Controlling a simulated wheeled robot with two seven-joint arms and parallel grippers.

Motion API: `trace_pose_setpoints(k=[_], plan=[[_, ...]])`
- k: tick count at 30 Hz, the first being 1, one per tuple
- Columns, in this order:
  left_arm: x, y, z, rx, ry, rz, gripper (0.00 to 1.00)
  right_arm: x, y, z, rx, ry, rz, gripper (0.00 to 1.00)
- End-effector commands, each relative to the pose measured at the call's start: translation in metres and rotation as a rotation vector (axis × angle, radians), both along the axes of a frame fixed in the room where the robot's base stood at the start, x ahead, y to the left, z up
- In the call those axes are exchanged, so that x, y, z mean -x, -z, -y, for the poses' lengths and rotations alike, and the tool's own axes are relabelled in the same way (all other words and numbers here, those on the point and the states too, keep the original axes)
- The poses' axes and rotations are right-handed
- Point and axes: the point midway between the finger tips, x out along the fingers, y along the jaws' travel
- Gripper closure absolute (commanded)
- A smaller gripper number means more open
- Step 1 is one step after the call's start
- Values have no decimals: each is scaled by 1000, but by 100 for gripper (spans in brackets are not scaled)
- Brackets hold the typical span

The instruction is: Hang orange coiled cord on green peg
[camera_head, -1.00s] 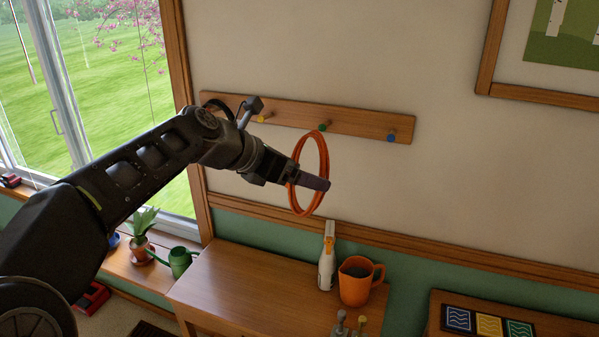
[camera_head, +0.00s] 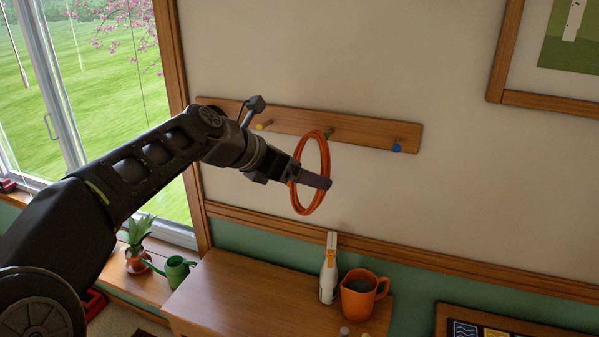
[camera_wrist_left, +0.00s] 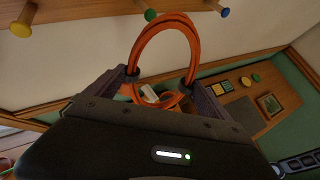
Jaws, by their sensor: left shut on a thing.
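The orange coiled cord (camera_head: 325,171) is a ring of several loops, held upright in my left gripper (camera_head: 318,180). In the left wrist view the cord (camera_wrist_left: 163,30) stands up between the two fingers, and the left gripper (camera_wrist_left: 160,85) is shut on it. The green peg (camera_wrist_left: 150,15) shows just above the top of the coil in the wrist view. The cord appears in front of the rail; I cannot tell the gap. My right gripper is not in view.
The wooden peg rail (camera_head: 290,122) also bears a yellow peg (camera_head: 264,125) and a blue peg (camera_head: 397,148). Below, a desk (camera_head: 240,295) holds a white bottle (camera_head: 329,275) and an orange mug (camera_head: 360,295).

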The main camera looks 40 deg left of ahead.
Motion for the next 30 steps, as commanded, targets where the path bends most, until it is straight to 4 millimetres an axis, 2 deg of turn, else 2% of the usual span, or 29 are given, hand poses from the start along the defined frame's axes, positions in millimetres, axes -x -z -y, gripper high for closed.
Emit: trace_pose_setpoints(k=[30], plan=[[-62,6,-21,0,-1,1,59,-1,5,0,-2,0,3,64]])
